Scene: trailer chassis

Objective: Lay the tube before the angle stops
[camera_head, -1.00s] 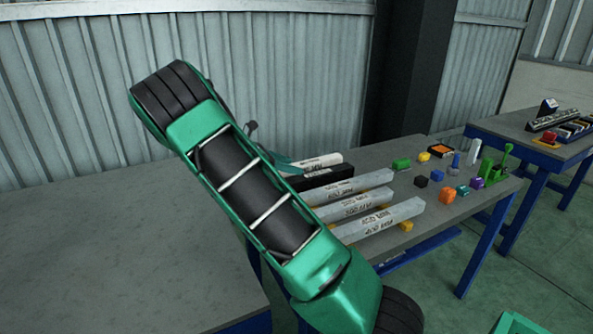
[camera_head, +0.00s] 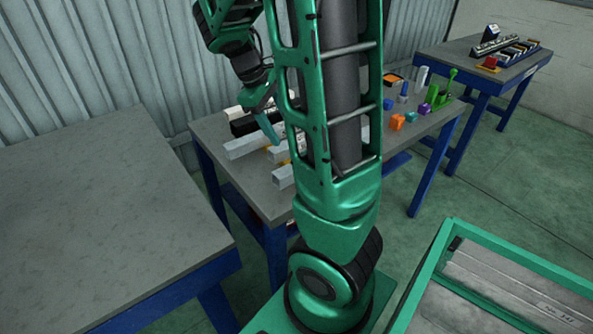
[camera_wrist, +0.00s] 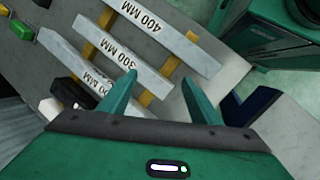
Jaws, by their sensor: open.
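Three pale square tubes lie side by side on the work table; one is marked 400 MM (camera_wrist: 152,30), the middle one appears marked 300 MM (camera_wrist: 100,40), and the third (camera_wrist: 65,52) has a partly hidden label. In the head view, tube ends (camera_head: 243,147) show left of my arm, which hides the rest. My gripper (camera_wrist: 158,78) is open and empty, fingers pointing down over the tubes; its fingertips appear near the middle tube's end. Its height above them is unclear. It also shows in the head view (camera_head: 266,118). I cannot identify the angle stops.
Yellow strips (camera_wrist: 142,97) lie under the tubes. A black block (camera_wrist: 70,92) and a white one (camera_wrist: 50,108) lie beside them. Small coloured blocks (camera_head: 397,122) and a green clamp-like piece (camera_head: 435,95) stand further right. A bare table (camera_head: 90,190) is at left, a green frame (camera_head: 520,262) at lower right.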

